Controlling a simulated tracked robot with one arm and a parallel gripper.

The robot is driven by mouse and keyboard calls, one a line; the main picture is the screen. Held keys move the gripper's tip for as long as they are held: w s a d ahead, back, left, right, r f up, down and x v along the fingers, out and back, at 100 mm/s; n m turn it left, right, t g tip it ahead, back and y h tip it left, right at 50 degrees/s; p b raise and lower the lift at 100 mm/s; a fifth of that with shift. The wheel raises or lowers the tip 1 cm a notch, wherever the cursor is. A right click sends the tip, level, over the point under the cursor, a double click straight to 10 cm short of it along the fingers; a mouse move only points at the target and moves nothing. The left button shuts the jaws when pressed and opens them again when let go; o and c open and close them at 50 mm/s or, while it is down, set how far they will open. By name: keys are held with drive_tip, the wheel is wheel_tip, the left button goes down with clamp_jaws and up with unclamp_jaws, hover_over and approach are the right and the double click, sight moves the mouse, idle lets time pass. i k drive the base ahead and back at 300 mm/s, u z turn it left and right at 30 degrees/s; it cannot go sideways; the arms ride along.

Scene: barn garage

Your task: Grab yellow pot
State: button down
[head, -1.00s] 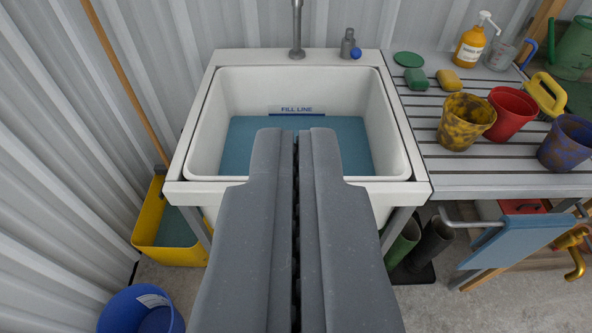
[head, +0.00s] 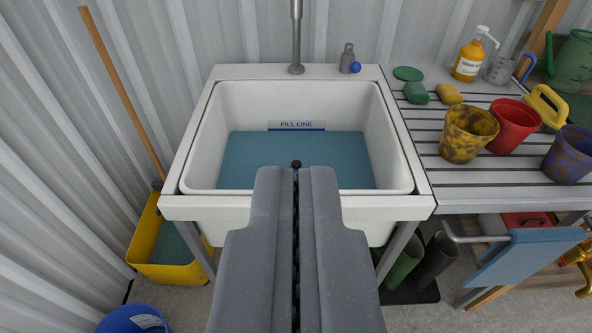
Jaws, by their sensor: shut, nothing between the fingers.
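The yellow pot (head: 467,134), blotched with dark brown, stands upright on the grey slatted bench (head: 486,181) to the right of the sink. It is open at the top and looks empty, though its bottom inside is not clear. My gripper (head: 296,172) is shut and empty. Its fingertips point forward at the front part of the sink, to the left of the pot and well apart from it.
The white sink (head: 195,207) holds blue water below a fill line label. A red pot (head: 512,126) stands close by the yellow pot's right side, a blue-brown pot (head: 569,155) farther right. A green sponge (head: 416,92) and yellow sponge (head: 449,93) lie behind.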

sight(467, 128)
drive_tip(key=k, duration=1.05)
drive_tip(key=z, duration=0.6)
drive_tip(key=i, duration=1.75)
drive_tip(key=u, duration=0.55)
